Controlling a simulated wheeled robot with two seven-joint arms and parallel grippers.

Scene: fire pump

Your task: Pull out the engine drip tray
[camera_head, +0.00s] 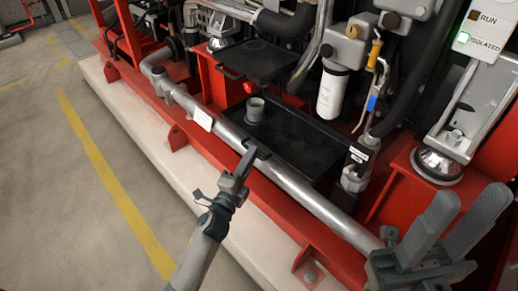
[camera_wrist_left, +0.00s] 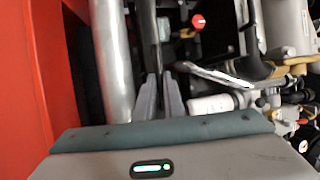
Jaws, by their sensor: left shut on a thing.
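The engine drip tray (camera_head: 300,143) is a flat black tray low under the engine, behind a long grey pipe. A grey cup (camera_head: 255,108) stands upright on its left part. My left gripper (camera_head: 247,158) reaches over the pipe and is shut on the tray's front edge. In the left wrist view the fingertips (camera_wrist_left: 160,82) close on a thin dark strip, which looks like the tray edge (camera_wrist_left: 149,45). The exact grip spot is partly hidden by the fingers. My right gripper (camera_head: 455,222) is at the lower right, empty, its fingers apart.
The grey pipe (camera_head: 290,185) runs along the red frame (camera_head: 235,163), close in front of the tray. A black plate (camera_head: 258,60) sits above the tray's left part. A white filter (camera_head: 332,93) hangs above its back. The floor (camera_head: 75,190) at left is clear.

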